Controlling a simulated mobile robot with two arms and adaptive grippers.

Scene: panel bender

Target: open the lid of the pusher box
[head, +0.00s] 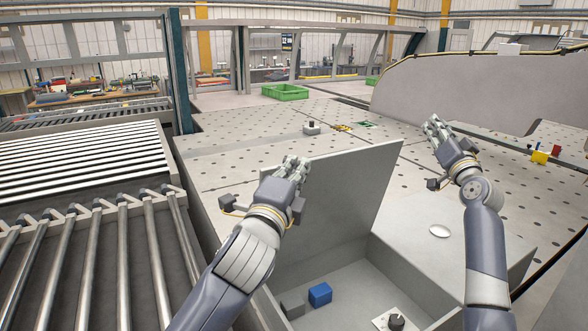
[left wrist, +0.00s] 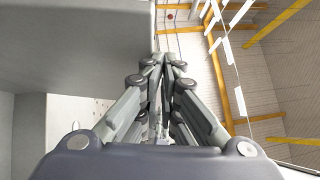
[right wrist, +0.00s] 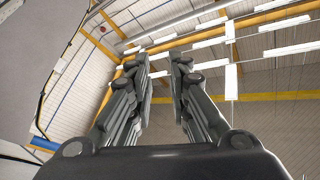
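The pusher box (head: 345,278) is an open grey box at the bottom of the head view. Its lid (head: 345,195) stands raised and tilted at the far side, so the inside shows. My left gripper (head: 297,165) is at the lid's upper left edge; I cannot tell if it touches. In the left wrist view its fingers (left wrist: 165,62) are together with nothing seen between them, beside a large grey panel. My right gripper (head: 434,125) is raised to the right of the lid, apart from it. In the right wrist view its fingers (right wrist: 160,65) are spread and empty.
Inside the box are a blue block (head: 320,294), a grey block (head: 292,306) and a white plate with a dark knob (head: 395,321). A roller conveyor (head: 80,235) lies left. A perforated table (head: 330,140) extends behind, with a green crate (head: 285,92).

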